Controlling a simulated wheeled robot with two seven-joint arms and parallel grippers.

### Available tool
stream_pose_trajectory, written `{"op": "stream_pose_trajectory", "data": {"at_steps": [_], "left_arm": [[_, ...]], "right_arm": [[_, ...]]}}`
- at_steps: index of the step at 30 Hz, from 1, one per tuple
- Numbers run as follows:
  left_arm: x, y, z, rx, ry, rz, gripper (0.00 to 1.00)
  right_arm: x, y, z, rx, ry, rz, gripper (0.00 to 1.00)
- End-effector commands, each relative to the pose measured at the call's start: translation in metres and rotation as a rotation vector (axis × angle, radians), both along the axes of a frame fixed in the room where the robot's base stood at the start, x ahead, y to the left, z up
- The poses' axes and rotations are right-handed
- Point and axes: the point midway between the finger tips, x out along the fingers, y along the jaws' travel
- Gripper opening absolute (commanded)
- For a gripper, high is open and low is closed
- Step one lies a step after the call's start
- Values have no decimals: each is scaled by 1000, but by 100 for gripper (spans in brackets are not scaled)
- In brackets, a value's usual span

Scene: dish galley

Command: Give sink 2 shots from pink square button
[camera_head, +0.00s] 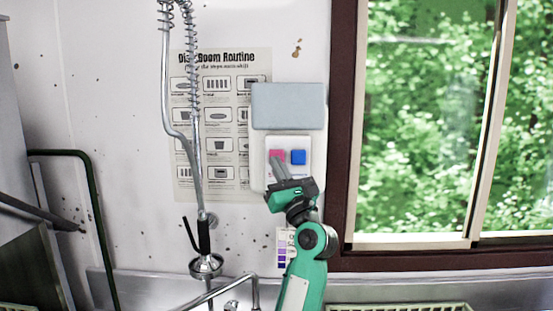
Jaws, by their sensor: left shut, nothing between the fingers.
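The pink square button (276,154) is on the left of a white wall dispenser panel (268,143) with a grey box (289,106) above it. The sink basin is not clearly seen; a steel edge (140,286) runs along the bottom. My right gripper is not in view.
A spray hose with a spray head (206,264) hangs left of the panel, before a wall poster (184,135). A curved tap (225,287) is below. A window (425,120) with a dark frame is on the right. A dark green rail (97,205) stands far left.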

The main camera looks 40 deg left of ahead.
Motion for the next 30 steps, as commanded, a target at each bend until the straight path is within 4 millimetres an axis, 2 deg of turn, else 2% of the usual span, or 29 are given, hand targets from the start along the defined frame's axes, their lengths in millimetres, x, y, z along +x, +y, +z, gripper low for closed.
{"op": "stream_pose_trajectory", "data": {"at_steps": [15, 30], "left_arm": [[-35, -30, 0, 0, -1, -1, 0], [-38, -32, 0, 0, 0, 0, 0]], "right_arm": [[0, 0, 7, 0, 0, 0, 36], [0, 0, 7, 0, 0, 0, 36]]}}
